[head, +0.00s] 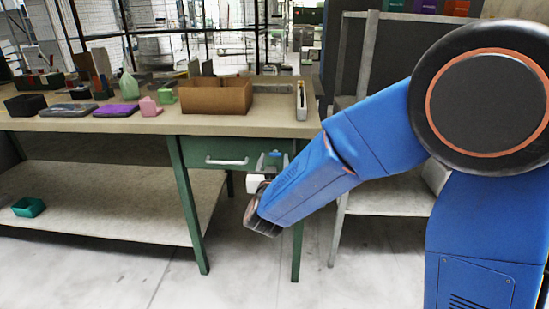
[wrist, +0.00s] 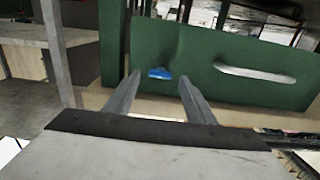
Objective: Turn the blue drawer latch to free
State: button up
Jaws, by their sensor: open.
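The green drawer (head: 215,151) is under the workbench top, with a pale bar handle (head: 227,161) on its front. In the wrist view the drawer front (wrist: 210,55) fills the upper part, and the handle (wrist: 262,75) is to the right. The blue latch (wrist: 160,73) is a small blue piece on the drawer front, left of the handle in that view. My gripper (wrist: 160,80) is open and empty. Its two fingers point at the drawer front, with the latch showing between their tips. Contact with the latch cannot be told. In the head view my gripper (head: 268,163) is at the drawer's right end.
The workbench top (head: 150,122) carries a cardboard box (head: 215,95), a purple piece (head: 117,110), a pink piece (head: 150,107) and several other items. A teal bin (head: 28,207) is on the lower shelf (head: 110,200). A grey rack (head: 365,55) stands right of the bench.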

aim_at(275, 154)
jog(key=shift+w, duration=1.25)
jog(key=c, duration=1)
jog(key=shift+c, duration=0.2)
